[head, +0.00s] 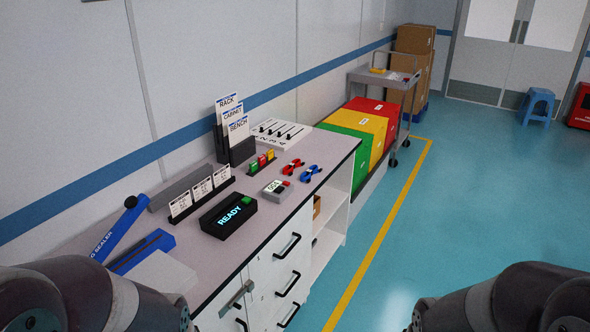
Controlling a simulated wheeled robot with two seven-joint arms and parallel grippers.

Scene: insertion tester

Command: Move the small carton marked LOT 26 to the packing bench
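A small brown carton (316,207) sits on a shelf in the open end of the white cabinet under the counter. It is partly hidden by the cabinet side, and no LOT 26 mark can be read on it. The counter (262,232) carries a blue sealer at its near left end; I cannot tell whether it is the packing bench. Only thick parts of my arms show, at the lower left and lower right corners. Neither gripper is in view.
The counter holds a READY display (229,216), a card holder (234,146), label stands and toy-like red and blue items. Green, yellow and red boxes (356,129), a grey cart (387,79) and stacked brown cartons (413,60) stand beyond.

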